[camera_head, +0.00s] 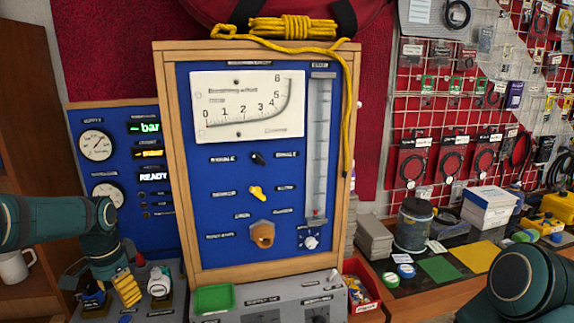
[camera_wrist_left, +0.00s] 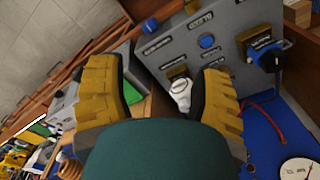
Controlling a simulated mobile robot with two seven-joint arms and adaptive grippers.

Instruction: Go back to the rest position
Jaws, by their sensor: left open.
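My left arm comes in from the left in the head view, and its gripper (camera_head: 118,288) hangs at the lower left, in front of the testbench panel. In the left wrist view the two yellow fingers of this gripper (camera_wrist_left: 163,92) stand wide apart with nothing held between them. A white fitting (camera_wrist_left: 181,92) on the grey box shows beyond the fingers and also appears in the head view (camera_head: 159,281). I cannot tell its exact distance from the fingers. A dark teal link of my right arm shows at the lower right; the right gripper is out of view.
A wood-framed blue panel (camera_head: 220,180) with a gauge stands in the centre. A blue instrument panel (camera_head: 117,155) is behind my left arm. A green tray (camera_head: 213,298) sits on the grey box. A white mug (camera_head: 14,266) is at far left. Jar (camera_head: 413,225) and boxes crowd the right bench.

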